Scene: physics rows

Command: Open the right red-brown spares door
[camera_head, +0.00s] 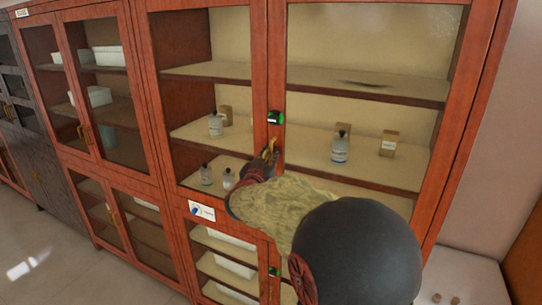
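The red-brown cabinet on the right has glass doors above and below. Its upper right door (462,115) appears shut, with bottles and small boxes visible behind the glass. The upper left door (258,75) meets it at a central seam. My gripper (269,152) is at this seam, just below a black lock with a green light (274,117). The fingers are small and overlap the brassy handle area, so I cannot tell whether they touch or grip a handle. My forearm and a dark round joint hide the lower right part of the cabinet.
A white label with a blue mark (201,211) is on the frame below the upper left door. Another red-brown cabinet (140,170) stands to the left, with a dark one beyond. Grey floor (60,262) is open at lower left. A pale wall (490,170) lies to the right.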

